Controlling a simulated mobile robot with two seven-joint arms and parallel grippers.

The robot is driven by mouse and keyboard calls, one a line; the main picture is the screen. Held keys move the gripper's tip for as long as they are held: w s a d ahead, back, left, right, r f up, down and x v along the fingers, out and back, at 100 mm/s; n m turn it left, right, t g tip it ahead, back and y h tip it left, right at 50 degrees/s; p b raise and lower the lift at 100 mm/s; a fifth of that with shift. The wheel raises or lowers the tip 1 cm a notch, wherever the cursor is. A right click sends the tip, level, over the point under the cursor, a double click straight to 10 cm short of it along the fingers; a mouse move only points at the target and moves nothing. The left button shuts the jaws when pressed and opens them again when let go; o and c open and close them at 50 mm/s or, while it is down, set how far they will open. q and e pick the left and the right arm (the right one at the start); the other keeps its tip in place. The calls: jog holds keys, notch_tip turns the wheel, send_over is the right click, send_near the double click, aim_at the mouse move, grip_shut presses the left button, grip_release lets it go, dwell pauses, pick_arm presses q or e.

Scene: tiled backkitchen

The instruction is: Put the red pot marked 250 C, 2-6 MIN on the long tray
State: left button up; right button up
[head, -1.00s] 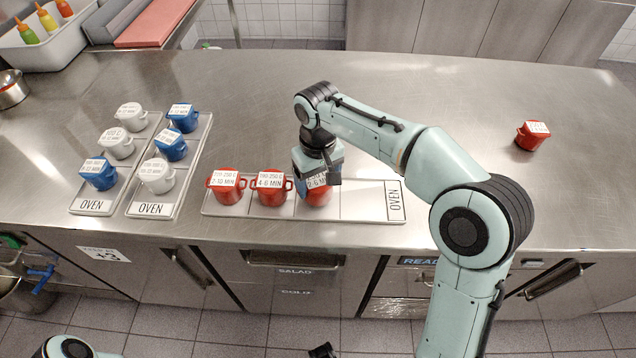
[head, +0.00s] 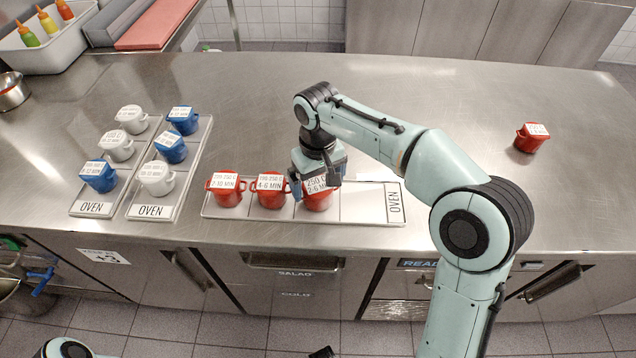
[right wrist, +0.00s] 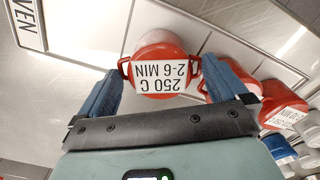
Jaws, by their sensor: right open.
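The red pot marked 250 C, 2-6 MIN (head: 318,203) stands upright on the long tray (head: 362,211), in the third place from the left. Its white label faces up and is partly covered in the head view. My right gripper (head: 316,184) is open, with its blue fingers on either side of this pot. In the right wrist view the pot (right wrist: 160,50) sits between the spread fingers, with a gap visible at each side. A small dark part at the bottom edge of the head view may be my left gripper; its jaws cannot be made out.
Two red pots (head: 226,196) (head: 270,196) stand on the tray just left of the gripper. The tray's part before its OVEN label (head: 394,203) is empty. Another red pot (head: 532,138) stands alone at right. Two trays (head: 152,211) (head: 91,208) with white and blue pots are at left.

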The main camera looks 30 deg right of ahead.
aim_at(318, 185)
pick_arm(q)
jog(key=r+p, duration=0.1)
jog(key=w+r+p, duration=0.1)
jog(key=shift+r, duration=0.4)
pick_arm(e)
notch_tip(318, 185, up, 11)
jog(key=shift+f, duration=0.2)
